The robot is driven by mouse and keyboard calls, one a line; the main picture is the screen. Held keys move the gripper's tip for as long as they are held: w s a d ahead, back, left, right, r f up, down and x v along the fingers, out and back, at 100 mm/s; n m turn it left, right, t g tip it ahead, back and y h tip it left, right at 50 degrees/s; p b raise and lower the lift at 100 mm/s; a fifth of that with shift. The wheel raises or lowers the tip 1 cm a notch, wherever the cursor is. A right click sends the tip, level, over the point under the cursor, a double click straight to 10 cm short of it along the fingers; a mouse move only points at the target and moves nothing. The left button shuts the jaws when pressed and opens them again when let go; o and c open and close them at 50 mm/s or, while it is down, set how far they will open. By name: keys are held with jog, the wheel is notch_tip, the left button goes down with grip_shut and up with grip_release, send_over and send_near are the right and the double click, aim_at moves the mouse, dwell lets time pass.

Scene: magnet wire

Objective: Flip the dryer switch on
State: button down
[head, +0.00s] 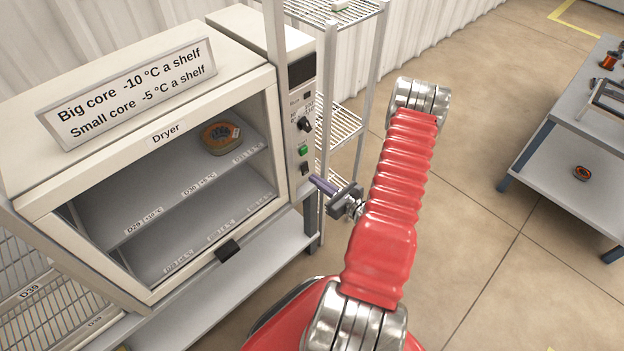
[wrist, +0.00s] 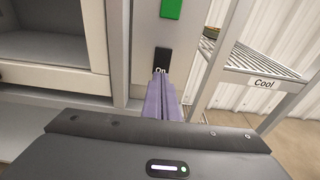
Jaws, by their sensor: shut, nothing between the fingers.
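The dryer (head: 150,150) is a cream cabinet on the left of the head view, with a sign on top and two shelves behind its front opening. Its control panel on the right side has a dark display, a black knob, a green button (head: 303,150) and a black switch (head: 304,168) below it. In the wrist view the black switch (wrist: 162,60) sits just beyond my fingertips, with "On" lettered at its lower end. My gripper (head: 315,181) is shut and empty, its purple fingers (wrist: 162,92) pointing at the panel by the switch. Whether they touch it I cannot tell.
A wire rack (head: 340,115) stands right beside the panel, and its "Cool" label (wrist: 263,83) shows in the wrist view. An orange-rimmed core (head: 220,137) lies on the dryer's upper shelf. A grey table (head: 570,140) stands at the far right. The floor between is clear.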

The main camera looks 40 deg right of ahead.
jog(key=shift+w+f, duration=0.2)
jog(key=shift+w, duration=0.85)
jog(key=shift+w, duration=0.2)
jog(key=shift+f, duration=0.1)
jog(key=s+f, duration=0.2)
jog(key=s, duration=1.2)
jog(key=shift+d, duration=0.15)
